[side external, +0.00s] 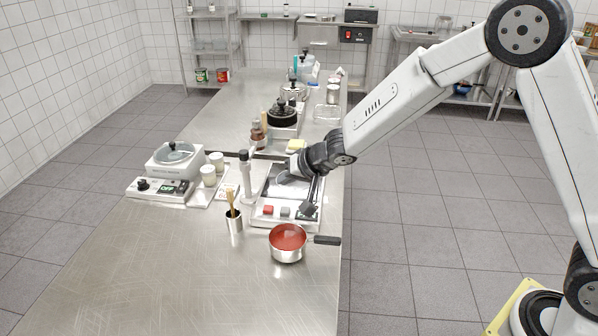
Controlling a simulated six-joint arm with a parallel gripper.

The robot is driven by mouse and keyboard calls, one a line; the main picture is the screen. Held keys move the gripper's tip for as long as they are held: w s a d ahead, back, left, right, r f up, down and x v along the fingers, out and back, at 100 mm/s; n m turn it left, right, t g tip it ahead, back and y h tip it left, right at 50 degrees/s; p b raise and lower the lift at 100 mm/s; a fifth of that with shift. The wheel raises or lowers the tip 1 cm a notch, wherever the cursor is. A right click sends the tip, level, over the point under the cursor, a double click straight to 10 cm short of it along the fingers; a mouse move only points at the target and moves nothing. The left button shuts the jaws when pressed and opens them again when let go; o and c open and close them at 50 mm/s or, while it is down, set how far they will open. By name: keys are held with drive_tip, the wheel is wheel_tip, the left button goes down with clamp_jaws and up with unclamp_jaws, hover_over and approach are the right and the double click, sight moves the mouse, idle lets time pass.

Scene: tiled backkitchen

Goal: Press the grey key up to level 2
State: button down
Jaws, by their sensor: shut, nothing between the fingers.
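A flat metal-cased device (262,219) stands on the steel counter, with a dark top plate and a row of keys along its front. A red key (268,209) is at the left of the row, and a grey key (285,211) sits to its right. I cannot tell whether the tips touch the panel. My wrist and gripper cover part of the device's top and right side. No level reading is legible.
A saucepan with red contents (288,237) stands in front, its handle pointing right. A cup with wooden sticks (234,221) and a pepper mill (246,175) stand left of the device. A white appliance (173,160) is further left. The front counter (170,270) is clear.

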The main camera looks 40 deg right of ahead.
sight(287, 211)
drive_tip(key=shift+f, duration=3)
drive_tip(key=shift+f, duration=0.9)
idle(0.9)
drive_tip(key=shift+r, duration=0.9)
idle(0.4)
drive_tip(key=shift+r, duration=2.5)
